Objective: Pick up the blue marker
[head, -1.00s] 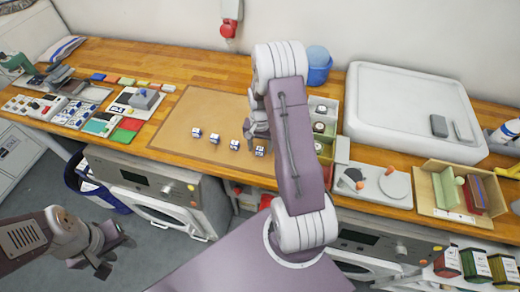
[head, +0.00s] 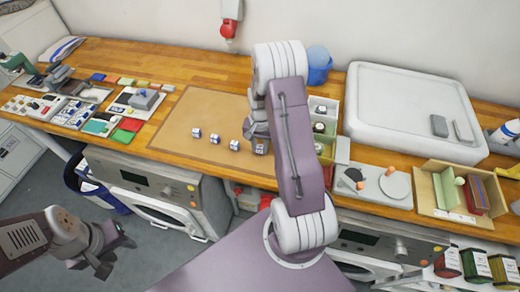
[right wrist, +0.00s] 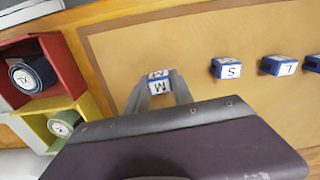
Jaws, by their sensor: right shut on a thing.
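Small white-and-blue blocks with size letters stand in a row on the brown mat (head: 190,110). Three of them (head: 215,138) show in the head view; the fourth is hidden by my right gripper (head: 258,146). In the right wrist view my right gripper (right wrist: 158,92) is shut on the block marked M (right wrist: 159,82), with a finger on each side. The block marked S (right wrist: 226,69) and the block marked L (right wrist: 279,65) stand apart from it. I cannot tell whether the M block is off the mat. My left gripper (head: 117,256) is open and empty, low in front of the bench.
Open coloured bins with rolled items stand just right of my right gripper, a red bin (right wrist: 70,65) and a yellow bin (right wrist: 85,105) among them. A large white tray (head: 400,80) lies further right. The back of the mat is clear.

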